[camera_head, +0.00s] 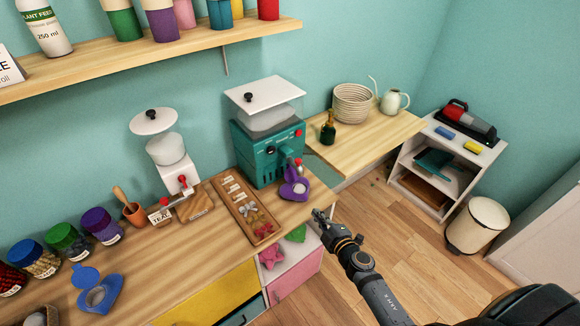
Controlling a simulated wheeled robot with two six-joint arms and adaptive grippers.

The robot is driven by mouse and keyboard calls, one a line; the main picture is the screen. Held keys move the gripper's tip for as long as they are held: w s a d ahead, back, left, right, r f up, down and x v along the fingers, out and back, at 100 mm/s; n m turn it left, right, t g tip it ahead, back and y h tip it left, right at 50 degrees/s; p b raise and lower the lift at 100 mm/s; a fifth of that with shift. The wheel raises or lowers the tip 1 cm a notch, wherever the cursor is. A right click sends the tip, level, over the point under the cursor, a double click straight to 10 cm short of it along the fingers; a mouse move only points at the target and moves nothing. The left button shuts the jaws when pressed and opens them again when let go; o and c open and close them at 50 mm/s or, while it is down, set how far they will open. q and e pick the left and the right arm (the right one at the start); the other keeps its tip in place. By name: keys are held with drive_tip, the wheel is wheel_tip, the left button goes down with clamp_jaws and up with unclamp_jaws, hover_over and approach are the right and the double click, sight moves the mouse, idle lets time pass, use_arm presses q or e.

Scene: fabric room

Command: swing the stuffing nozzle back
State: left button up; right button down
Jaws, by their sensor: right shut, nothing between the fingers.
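The teal stuffing machine (270,150) with its white lid stands near the right end of the wooden counter. Its stuffing nozzle (290,172) seems to be the small part with a red tip low on the front right; its exact angle is too small to tell. A purple heart-shaped piece (295,189) lies just below it and hides part of that area. My right gripper (319,215) is shut and empty, beyond the counter's right edge, lower right of the nozzle and apart from it. My left gripper is out of view.
A wooden tray (263,236) of small parts lies left of the purple heart. A white dispenser (170,160) stands further left. A lower side table (375,140) holds a basket and a green bottle (328,130). Floor is clear nearby.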

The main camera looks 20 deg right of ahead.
sight(294, 163)
drive_tip(key=w+a+r+n+t+y, duration=0.1)
drive_tip(key=a+r+n, duration=0.1)
drive_tip(key=r, duration=0.4)
drive_tip(key=w+a+r+n+t+y, duration=0.1)
drive_tip(key=a+r+n, duration=0.2)
drive_tip(key=r, duration=0.3)
use_arm(q)
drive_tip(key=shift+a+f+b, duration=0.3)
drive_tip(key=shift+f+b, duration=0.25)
drive_tip(key=shift+b, duration=0.05)
use_arm(e)
drive_tip(key=w+d+f, duration=0.1)
drive_tip(key=w, duration=1)
drive_tip(key=shift+d+f, duration=0.25)
drive_tip(key=shift+y, duration=0.3)
